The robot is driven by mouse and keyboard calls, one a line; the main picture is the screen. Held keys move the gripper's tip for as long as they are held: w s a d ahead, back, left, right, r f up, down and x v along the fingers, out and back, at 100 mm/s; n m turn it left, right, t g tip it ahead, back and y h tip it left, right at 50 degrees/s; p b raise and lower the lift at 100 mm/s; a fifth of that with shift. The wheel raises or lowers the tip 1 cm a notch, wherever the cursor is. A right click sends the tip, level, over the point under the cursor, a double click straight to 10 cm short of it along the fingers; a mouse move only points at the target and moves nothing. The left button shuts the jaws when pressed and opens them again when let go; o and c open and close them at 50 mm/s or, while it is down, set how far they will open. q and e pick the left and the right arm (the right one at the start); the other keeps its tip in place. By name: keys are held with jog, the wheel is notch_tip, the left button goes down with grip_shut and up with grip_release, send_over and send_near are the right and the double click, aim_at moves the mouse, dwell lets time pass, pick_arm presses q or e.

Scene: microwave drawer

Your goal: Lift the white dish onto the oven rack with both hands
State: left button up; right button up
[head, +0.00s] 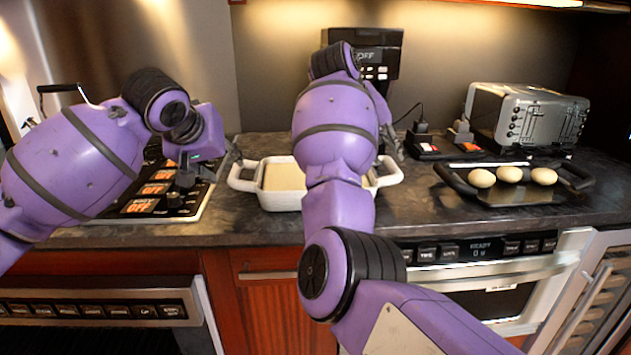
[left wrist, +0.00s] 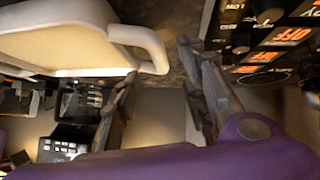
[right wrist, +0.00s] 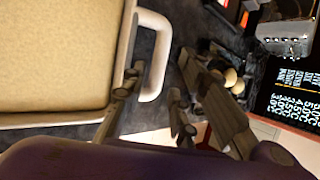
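The white dish (head: 283,203) sits upright on the dark counter, with a looped handle at each end and a pale filling. Its middle and right part are partly hidden by my right arm in the head view. My left gripper (head: 222,165) is open by the left handle (left wrist: 150,45), its fingers on either side of the handle's end in the left wrist view. My right gripper (head: 396,150) is open by the right handle (right wrist: 156,55), its fingers on either side of it in the right wrist view. I cannot tell whether any finger touches. No oven rack is clearly visible.
A stove top (head: 160,192) lies left of the dish. A black tray (head: 455,180) with three pale round items (head: 512,174) and a toaster (head: 527,117) stand right. A coffee machine (head: 385,55) stands behind. Oven fronts (head: 490,270) sit below the counter edge.

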aim_at(233, 170)
pick_arm(q)
jog(key=x, duration=0.8)
jog(key=shift+w, duration=0.1)
pick_arm(e)
jog(key=x, duration=0.8)
pick_arm(q)
jog(key=c, duration=0.7)
pick_arm(e)
grip_shut()
pick_arm(q)
grip_shut()
